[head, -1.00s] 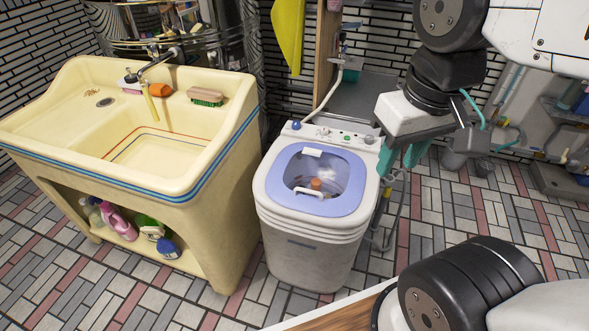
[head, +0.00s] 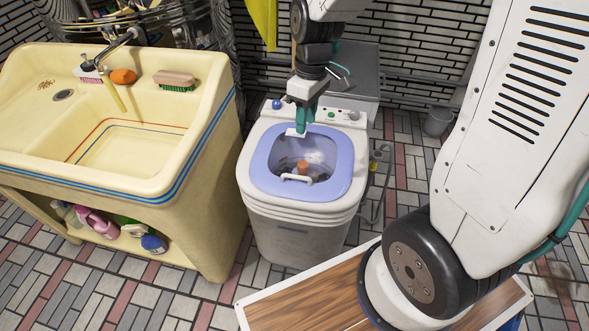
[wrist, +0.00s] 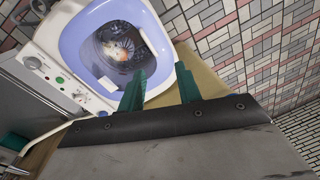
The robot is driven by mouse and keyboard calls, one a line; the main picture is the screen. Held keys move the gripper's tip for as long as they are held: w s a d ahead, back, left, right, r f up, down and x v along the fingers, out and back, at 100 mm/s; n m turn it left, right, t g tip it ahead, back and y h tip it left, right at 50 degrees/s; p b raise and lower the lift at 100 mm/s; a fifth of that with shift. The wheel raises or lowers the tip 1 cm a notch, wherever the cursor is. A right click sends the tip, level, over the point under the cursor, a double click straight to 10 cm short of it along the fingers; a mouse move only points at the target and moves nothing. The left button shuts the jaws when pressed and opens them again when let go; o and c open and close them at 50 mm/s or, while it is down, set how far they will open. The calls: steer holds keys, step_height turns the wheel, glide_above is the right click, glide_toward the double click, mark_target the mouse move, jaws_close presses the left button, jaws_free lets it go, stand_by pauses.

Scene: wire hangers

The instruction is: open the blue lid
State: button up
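The blue lid (head: 347,165) lies shut on top of the white washing machine (head: 255,215). It is a blue ring around a clear window, with a white handle (head: 297,178) at its front edge. My gripper (head: 303,127) is over the back part of the lid, pointing down. In the wrist view the teal fingers of my gripper (wrist: 160,88) stand apart with nothing between them, and the blue lid (wrist: 74,42) is beyond them, to the upper left. I cannot tell whether the fingertips touch the lid.
A cream sink (head: 185,140) stands close to the left of the machine, with brushes on its ledge. Knobs (head: 331,114) line the machine's back panel. A grey bucket (head: 438,122) stands at the back right.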

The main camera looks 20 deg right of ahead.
steer(key=w+f+n+g, duration=0.1)
steer(key=w+f+n, duration=0.3)
steer(key=f, duration=1)
glide_above(295, 170)
steer(key=s+a, duration=0.2)
steer(key=s, duration=0.2)
steer(key=shift+m, duration=0.3)
step_height(295, 170, down, 8)
steer(key=shift+w+f, duration=0.1)
steer(key=shift+f, duration=0.1)
steer(key=shift+c, duration=0.3)
steer(key=shift+r, duration=0.1)
jaws_close()
